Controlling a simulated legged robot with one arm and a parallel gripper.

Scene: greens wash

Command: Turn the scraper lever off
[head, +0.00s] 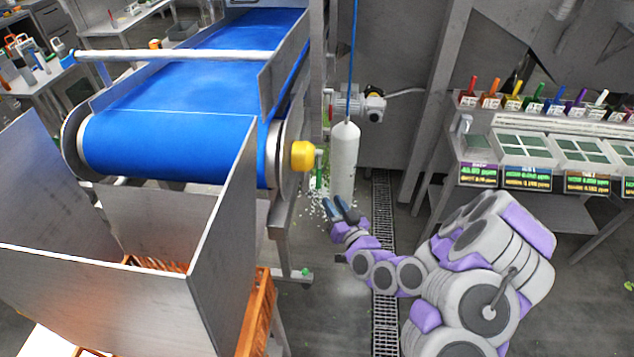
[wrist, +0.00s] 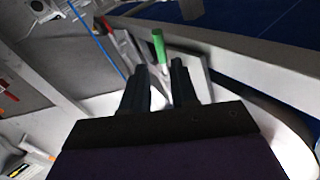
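A green-handled lever (head: 319,170) stands upright beside the yellow knob at the near right end of the blue conveyor; I take it for the scraper lever, but no label is readable. In the wrist view a green grip (wrist: 158,45) shows just beyond the fingertips, roughly in line with the gap. My gripper (head: 341,205) is below and slightly right of the lever in the head view, pointing up toward it. Its two dark fingers (wrist: 158,78) are apart, with no object clearly held. Whether they touch the lever cannot be told.
The yellow knob (head: 303,156) and blue belt (head: 175,140) are left of my gripper. A white cylinder (head: 344,158) stands just behind it. A red handle (wrist: 103,25) shows in the wrist view. A bench with coloured handles (head: 540,125) is at right. A floor grate (head: 384,215) runs beneath my arm.

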